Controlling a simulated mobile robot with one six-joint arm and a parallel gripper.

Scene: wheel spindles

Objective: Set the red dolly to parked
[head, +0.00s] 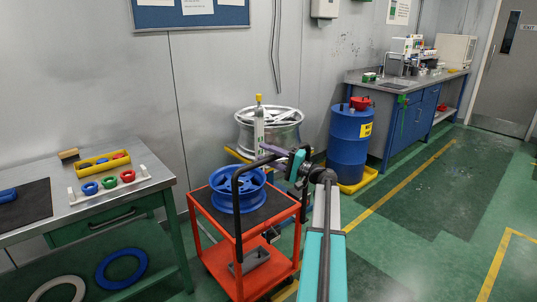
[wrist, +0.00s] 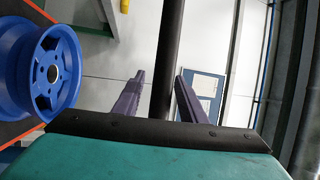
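The red dolly (head: 264,233) stands at the centre of the head view, with a black top mat and a black push handle (head: 237,215). A blue wheel (head: 238,190) lies on its top; it also shows in the wrist view (wrist: 54,75). My gripper (head: 262,162) is at the handle's upper part. In the wrist view its two purple fingers (wrist: 160,95) are apart, with the black handle bar (wrist: 169,50) running between them in the picture. I cannot tell whether either finger touches it. Any parking mark or brake is not visible.
A green workbench (head: 90,225) with coloured rings stands on the left. A silver wheel (head: 270,128) and a blue drum (head: 349,143) stand behind the dolly. A blue cabinet bench (head: 410,112) is at the back right. The green floor with yellow lines (head: 400,185) is clear on the right.

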